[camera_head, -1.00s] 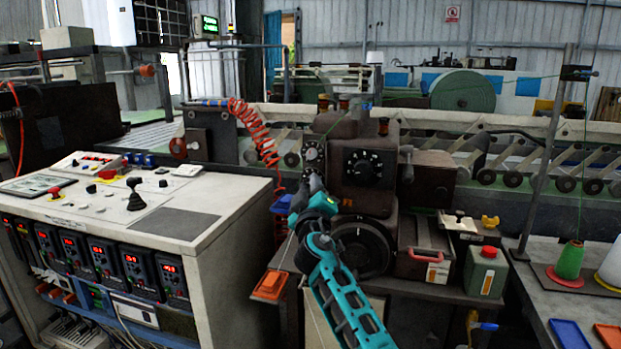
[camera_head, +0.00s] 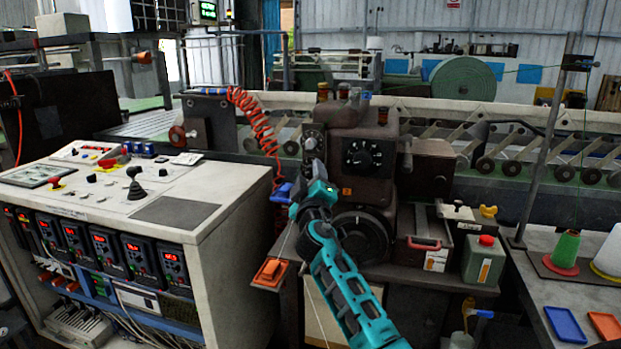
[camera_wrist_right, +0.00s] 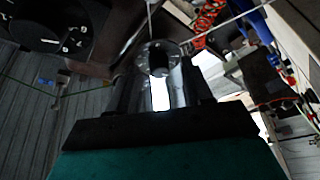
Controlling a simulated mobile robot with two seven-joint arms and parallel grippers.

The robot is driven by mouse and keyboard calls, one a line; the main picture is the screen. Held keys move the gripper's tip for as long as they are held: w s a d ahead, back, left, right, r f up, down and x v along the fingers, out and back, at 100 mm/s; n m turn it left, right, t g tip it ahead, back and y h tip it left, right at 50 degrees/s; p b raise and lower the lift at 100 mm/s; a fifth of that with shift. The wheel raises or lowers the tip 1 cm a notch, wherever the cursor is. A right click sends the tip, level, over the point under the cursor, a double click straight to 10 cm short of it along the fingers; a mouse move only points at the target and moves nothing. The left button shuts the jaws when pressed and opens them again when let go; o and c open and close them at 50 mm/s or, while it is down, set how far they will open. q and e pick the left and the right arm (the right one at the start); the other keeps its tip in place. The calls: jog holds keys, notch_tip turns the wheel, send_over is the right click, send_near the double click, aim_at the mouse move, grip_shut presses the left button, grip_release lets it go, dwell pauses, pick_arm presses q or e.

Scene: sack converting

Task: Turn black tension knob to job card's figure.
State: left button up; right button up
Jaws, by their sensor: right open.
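A small dial with a black knob (camera_head: 313,141) and pale scale marks is on the left of the brown machine head. My right gripper (camera_head: 317,168) is just below and in front of it. In the right wrist view the open fingers (camera_wrist_right: 158,88) point at a round grey ring with a dark centre (camera_wrist_right: 158,57), which looks like this small dial; contact cannot be told. A larger black dial (camera_head: 362,158) with white marks is to the right, and its edge shows in the wrist view (camera_wrist_right: 62,28). I cannot make out a job card or read any figure.
A control console (camera_head: 178,213) with displays is at left. A red coiled hose (camera_head: 257,122) hangs close to the gripper's left. A dark handwheel (camera_head: 362,235) is below the dials. A green can (camera_head: 484,262) and a toolbox (camera_head: 423,247) stand on the right shelf.

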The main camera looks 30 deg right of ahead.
jog(key=b+v, duration=0.1)
jog(key=v, duration=1.2)
dwell(0.4)
jog(key=s+a+f+g+y, duration=0.1)
jog(key=s+a+f+y, duration=0.15)
jog(key=f, duration=0.45)
jog(key=s+a+f+n+g+y, duration=0.1)
jog(key=s+a+f+y, duration=0.15)
jog(key=f, duration=0.35)
jog(key=s+a+f+y, duration=0.2)
jog(key=f+y, duration=0.1)
jog(key=f, duration=0.4)
jog(key=s+a+f+m+g+y, duration=0.1)
jog(key=s+a+f+g+y, duration=0.1)
jog(key=s+a+f, duration=0.2)
jog(key=s+a+f+m+g+y, duration=0.1)
jog(key=s+a+f+g+y, duration=0.1)
jog(key=s+a+f, duration=0.3)
jog(key=s+f, duration=0.3)
jog(key=s, duration=0.3)
jog(key=shift+f+g+y, duration=0.4)
jog(key=shift+c, duration=0.6)
jog(key=shift+d+m, duration=0.1)
jog(key=shift+m, duration=0.2)
